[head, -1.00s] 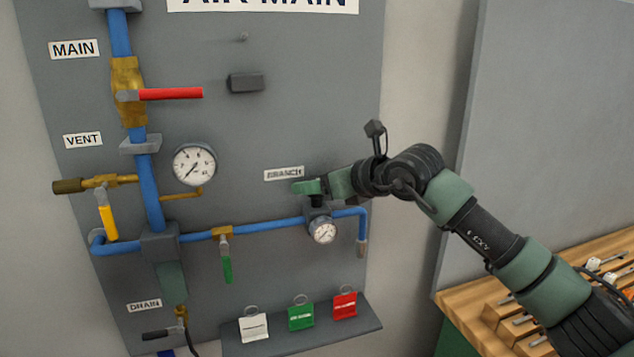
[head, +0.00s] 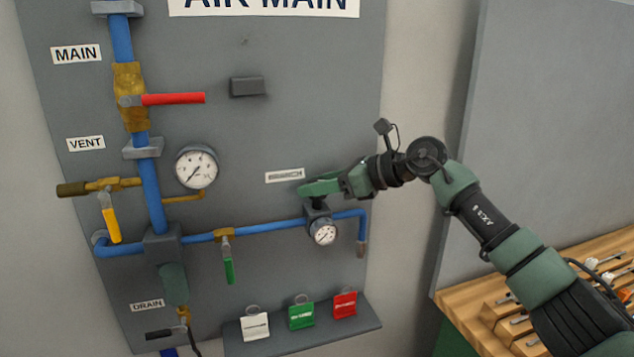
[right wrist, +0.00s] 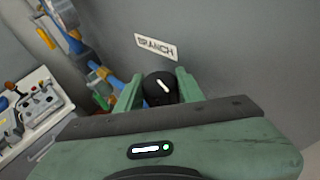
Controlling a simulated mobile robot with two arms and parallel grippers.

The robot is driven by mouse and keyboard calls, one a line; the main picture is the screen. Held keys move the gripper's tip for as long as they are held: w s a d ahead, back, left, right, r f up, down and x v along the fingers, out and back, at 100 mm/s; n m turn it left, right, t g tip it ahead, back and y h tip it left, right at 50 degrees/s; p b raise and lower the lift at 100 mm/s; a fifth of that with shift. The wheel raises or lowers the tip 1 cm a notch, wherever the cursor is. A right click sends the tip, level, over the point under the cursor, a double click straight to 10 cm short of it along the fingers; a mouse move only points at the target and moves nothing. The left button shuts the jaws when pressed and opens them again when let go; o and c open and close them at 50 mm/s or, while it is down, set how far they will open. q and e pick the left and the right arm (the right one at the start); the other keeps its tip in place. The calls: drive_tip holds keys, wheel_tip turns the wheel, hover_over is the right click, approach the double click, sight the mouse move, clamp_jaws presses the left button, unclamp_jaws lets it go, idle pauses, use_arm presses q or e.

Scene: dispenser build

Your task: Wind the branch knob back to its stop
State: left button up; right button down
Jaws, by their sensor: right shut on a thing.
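The branch knob (right wrist: 160,87) is a round black knob with a white mark, seen from above in the right wrist view. In the head view its dark body (head: 317,203) shows just under my gripper, on top of the regulator with a small gauge (head: 323,232). My right gripper (head: 312,189) comes in from the right, and its two green fingers (right wrist: 159,88) stand on either side of the knob, shut on it. The BRANCH label (head: 285,176) is on the panel at the upper left of the knob. My left gripper is not in view.
A blue pipe (head: 270,228) runs along the panel to the regulator and bends down at its right. A green-handled valve (head: 228,262) sits to the left. A ledge (head: 275,342) below holds white, green and red tags. A wooden bench (head: 480,300) stands at the right.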

drive_tip(key=shift+r+n+g+y+p, duration=0.25)
drive_tip(key=shift+n+g+y+p, duration=0.25)
drive_tip(key=shift+n+g, duration=0.7)
drive_tip(key=shift+f+n+g+p, duration=0.1)
drive_tip(key=shift+n+g+p, duration=0.4)
drive_tip(key=shift+g+p, duration=0.1)
drive_tip(key=c, duration=0.9)
unclamp_jaws()
drive_tip(key=shift+d, duration=0.1)
drive_tip(key=shift+f, duration=0.15)
